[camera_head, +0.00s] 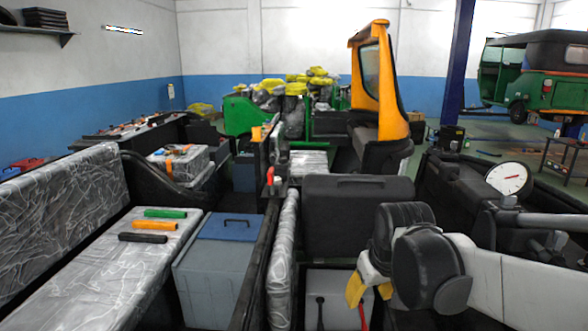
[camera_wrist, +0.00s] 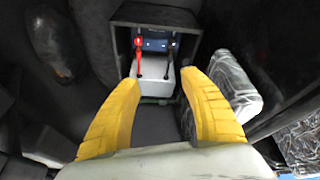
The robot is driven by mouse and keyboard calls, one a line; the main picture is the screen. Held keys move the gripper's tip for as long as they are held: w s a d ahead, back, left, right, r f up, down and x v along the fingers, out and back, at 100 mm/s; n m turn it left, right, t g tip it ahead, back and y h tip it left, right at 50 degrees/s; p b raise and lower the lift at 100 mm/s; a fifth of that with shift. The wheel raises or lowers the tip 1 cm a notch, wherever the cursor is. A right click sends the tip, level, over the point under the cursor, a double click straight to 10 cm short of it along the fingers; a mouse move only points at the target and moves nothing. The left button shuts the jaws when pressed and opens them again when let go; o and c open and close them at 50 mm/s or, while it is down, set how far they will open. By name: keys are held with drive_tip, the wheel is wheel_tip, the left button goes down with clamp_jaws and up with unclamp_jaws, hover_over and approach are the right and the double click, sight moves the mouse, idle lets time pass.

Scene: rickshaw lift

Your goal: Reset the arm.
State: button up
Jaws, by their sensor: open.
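My gripper (camera_head: 369,302) is at the lower right of the head view, with yellow fingers pointing down. In the wrist view my gripper (camera_wrist: 160,108) shows both yellow fingers spread apart, with nothing between them. Beyond the fingertips, a pale battery-like box (camera_wrist: 158,82) sits in a dark open compartment (camera_wrist: 124,45). A red clamp (camera_wrist: 139,55) and a dark clamp or lead (camera_wrist: 168,58) stand on it. The head view shows a black-handled lead (camera_head: 320,310) in the same area, partly hidden by my arm.
A black case (camera_head: 358,215) stands just behind my gripper. A plastic-wrapped bench (camera_head: 110,270) at left carries a green bar (camera_head: 165,213) and an orange bar (camera_head: 155,225). A grey box with a blue lid (camera_head: 228,228) stands beside it. A round dial gauge (camera_head: 508,178) is at right.

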drive_tip(key=s+d+m+t, duration=0.2)
drive_tip(key=s+d+t, duration=0.1)
drive_tip(key=s, duration=1.3)
drive_tip(key=shift+r+m, duration=0.15)
drive_tip(key=shift+m, duration=0.15)
